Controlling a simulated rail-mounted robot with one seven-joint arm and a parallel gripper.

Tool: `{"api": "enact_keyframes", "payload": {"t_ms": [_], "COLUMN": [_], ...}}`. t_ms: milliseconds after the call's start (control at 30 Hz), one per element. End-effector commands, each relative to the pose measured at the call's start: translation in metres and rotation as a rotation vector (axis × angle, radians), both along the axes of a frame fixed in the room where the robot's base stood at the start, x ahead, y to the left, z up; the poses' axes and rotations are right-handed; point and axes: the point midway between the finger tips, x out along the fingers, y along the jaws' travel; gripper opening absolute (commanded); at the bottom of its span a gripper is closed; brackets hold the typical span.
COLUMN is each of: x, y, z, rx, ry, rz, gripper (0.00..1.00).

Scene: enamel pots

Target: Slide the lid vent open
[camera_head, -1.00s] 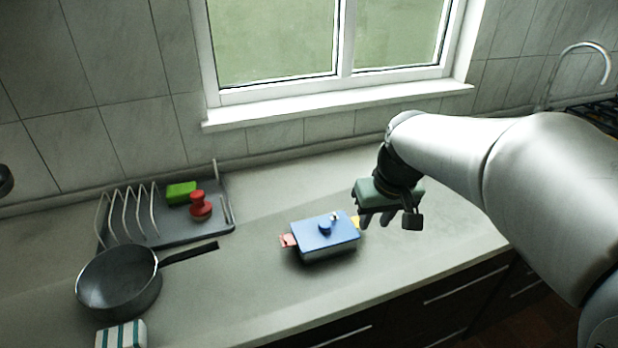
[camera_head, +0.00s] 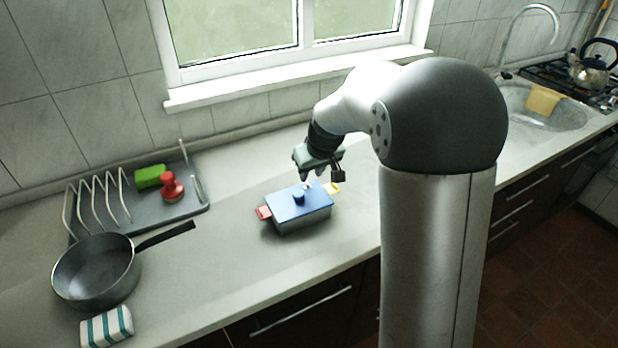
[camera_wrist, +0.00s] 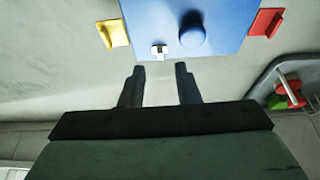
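The pot (camera_head: 300,221) stands on the counter with a flat blue lid (camera_head: 314,202). The lid has a round blue knob (camera_head: 298,198), also in the wrist view (camera_wrist: 193,38). Beside the knob, near the lid's edge, is a small white and metallic vent piece (camera_wrist: 159,51); whether it is open is unclear. The pot has a red handle (camera_wrist: 266,23) and a yellow handle (camera_wrist: 112,33) at opposite ends. My gripper (camera_wrist: 160,70) is open and empty, its two fingers apart, pointing toward the lid's edge on the vent side. In the head view it is just above the lid's far edge.
A frying pan (camera_head: 95,275), a striped block (camera_head: 107,327) and a drying rack (camera_head: 150,217) with a green sponge (camera_head: 149,176) and red-handled object (camera_head: 172,188) stand left. The sink (camera_head: 535,105) is far right. Counter around the pot is clear.

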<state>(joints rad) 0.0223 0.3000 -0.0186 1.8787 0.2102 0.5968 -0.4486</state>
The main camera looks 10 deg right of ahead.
Motion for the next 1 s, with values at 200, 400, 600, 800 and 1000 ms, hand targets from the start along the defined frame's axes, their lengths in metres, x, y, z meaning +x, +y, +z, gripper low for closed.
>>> {"api": "enact_keyframes", "payload": {"t_ms": [200,400,600,800,1000], "x": [0.012,0.016,0.016,0.016,0.017], "y": [0.003,0.004,0.004,0.004,0.007], "z": [-0.03,-0.039,-0.04,-0.04,-0.04], "rx": [0.0,0.001,-0.001,-0.001,0.0], "ry": [0.001,-0.001,-0.001,-0.001,-0.001], "rz": [-0.001,-0.001,0.0,0.0,0.008], "gripper": [0.29,0.29,0.29,0.0,0.0]}}
